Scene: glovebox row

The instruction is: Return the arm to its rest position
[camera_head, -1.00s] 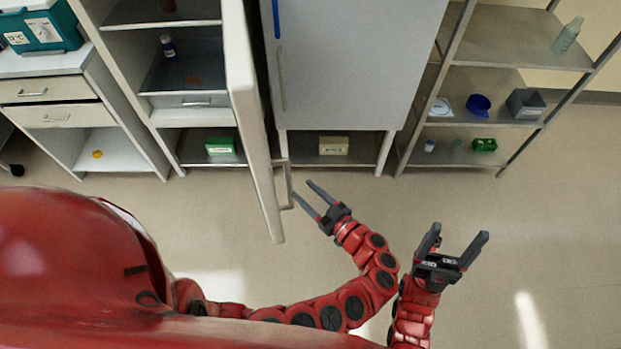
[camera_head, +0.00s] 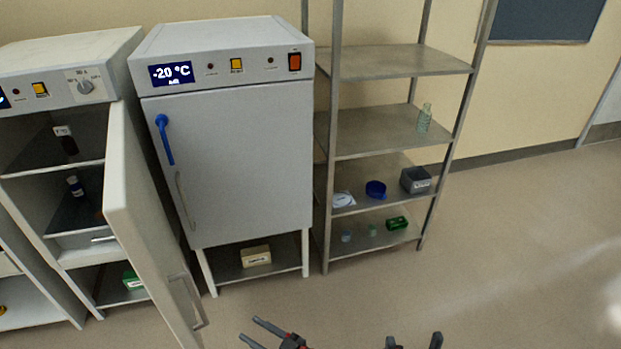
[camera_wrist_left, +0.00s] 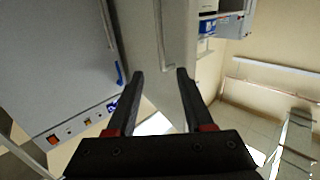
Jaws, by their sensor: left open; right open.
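My left gripper (camera_head: 252,332) is at the bottom edge of the head view, open and empty, a little right of the open cabinet door's handle (camera_head: 188,301). In the left wrist view my left gripper (camera_wrist_left: 160,75) shows two dark fingers spread apart, with the pale open door (camera_wrist_left: 150,40) beyond them. I cannot tell its exact distance from the door. My right gripper (camera_head: 414,342) is at the bottom edge of the head view, to the right, open and empty, with only its fingertips showing. Most of both arms is out of the head view.
The left cabinet's door (camera_head: 145,220) stands open toward me. A shut freezer (camera_head: 235,160) reading -20 °C has a blue handle (camera_head: 164,138). A metal shelf (camera_head: 380,145) holds a bottle, a blue bowl and boxes. The floor (camera_head: 510,260) at right is clear.

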